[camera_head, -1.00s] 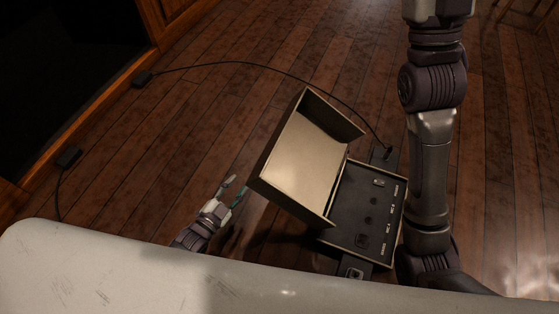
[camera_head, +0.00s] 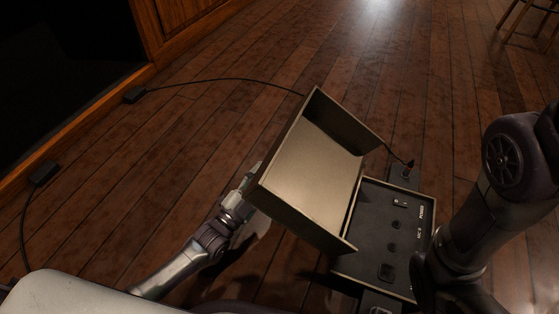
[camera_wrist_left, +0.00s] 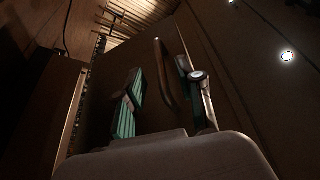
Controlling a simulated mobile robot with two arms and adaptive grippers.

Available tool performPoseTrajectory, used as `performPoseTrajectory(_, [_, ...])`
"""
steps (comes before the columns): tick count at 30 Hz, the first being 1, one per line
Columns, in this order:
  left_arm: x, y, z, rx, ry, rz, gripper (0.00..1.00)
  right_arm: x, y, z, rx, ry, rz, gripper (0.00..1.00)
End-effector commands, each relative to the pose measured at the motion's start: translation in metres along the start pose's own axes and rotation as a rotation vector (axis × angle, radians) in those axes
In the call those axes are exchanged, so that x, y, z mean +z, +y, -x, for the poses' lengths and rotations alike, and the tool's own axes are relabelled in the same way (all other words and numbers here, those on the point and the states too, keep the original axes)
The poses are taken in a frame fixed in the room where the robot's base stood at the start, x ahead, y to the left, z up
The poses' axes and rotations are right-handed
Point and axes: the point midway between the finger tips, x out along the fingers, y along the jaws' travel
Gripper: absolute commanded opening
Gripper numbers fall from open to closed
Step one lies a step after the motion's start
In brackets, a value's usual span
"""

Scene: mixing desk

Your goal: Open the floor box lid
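The floor box (camera_head: 372,254) sits on the wooden floor, with sockets and labels on its dark panel. Its lid (camera_head: 312,180) stands raised and tilted to the left, showing its pale inner face. My left gripper (camera_head: 246,190) is at the lid's left edge, its fingertips partly hidden behind it. In the left wrist view my left gripper (camera_wrist_left: 166,98) has its two teal-padded fingers apart, facing a dark panel with a curved strip like a handle (camera_wrist_left: 165,75). Whether they touch it is unclear. My right arm is at the right; its gripper does not clearly show.
A black cable (camera_head: 230,80) runs across the floor to a plug (camera_head: 407,168) behind the box. Another small black block (camera_head: 44,173) with a cable lies at the left. A chair (camera_head: 530,20) stands at the far right. The floor behind the box is mostly clear.

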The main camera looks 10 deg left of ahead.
Motion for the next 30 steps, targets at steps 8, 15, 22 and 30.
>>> performPoseTrajectory(8, [0.002,0.003,-0.051,-0.002,0.003,0.001,0.37,-0.011,-0.006,0.031,0.0,-0.001,0.0,0.0])
performPoseTrajectory(15, [0.001,0.001,-0.069,0.001,-0.001,0.001,0.37,-0.013,-0.008,0.037,-0.001,-0.001,0.0,0.0])
performPoseTrajectory(22, [0.0,0.001,-0.07,0.001,-0.001,0.002,0.37,-0.013,-0.008,0.036,-0.001,-0.001,0.0,0.0])
performPoseTrajectory(30, [0.0,0.001,-0.07,0.001,-0.001,0.001,0.0,-0.013,-0.008,0.036,-0.001,-0.001,0.0,0.0])
